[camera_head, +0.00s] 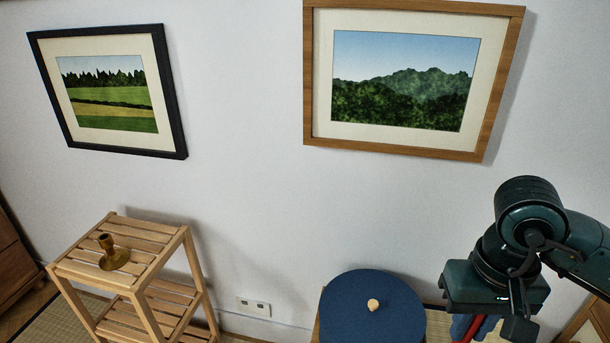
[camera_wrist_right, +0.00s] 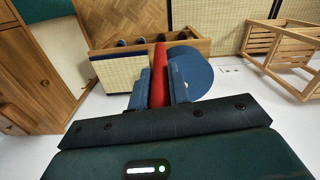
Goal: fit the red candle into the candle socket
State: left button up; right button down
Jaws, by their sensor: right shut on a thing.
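The red candle (camera_head: 476,328) is held in my right gripper (camera_head: 473,325), low at the right of the head view. In the right wrist view the candle (camera_wrist_right: 159,75) runs lengthwise between the two blue fingers of the gripper (camera_wrist_right: 160,90), which are shut on it. The candle socket (camera_head: 109,252) is a brass-coloured holder with a round base and an upright cup. It stands on the top of a slatted wooden shelf (camera_head: 140,235) at the left, far from the candle. I cannot make the socket out in the wrist view. My left gripper is in neither view.
A round blue top (camera_head: 350,312) with a small pale knob (camera_head: 373,305) lies between the shelf and my right gripper. The wall behind has two framed pictures and a socket outlet (camera_head: 254,307). The shelf top around the candle socket is otherwise bare.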

aim_at(113, 259)
jog(key=i+j+u, duration=0.25)
jog(key=j, duration=0.2)
jog(key=j+u, duration=0.3)
jog(key=i+j+u, duration=0.1)
jog(key=j, duration=0.2)
jog(key=i+j, duration=0.25)
jog(key=i+j+u, duration=0.15)
jog(key=j, duration=0.25)
jog(key=i+j, duration=0.25)
jog(key=j, duration=0.15)
jog(key=i+j, duration=0.25)
jog(key=j, duration=0.2)
jog(key=i+j, duration=0.3)
jog(key=j, duration=0.1)
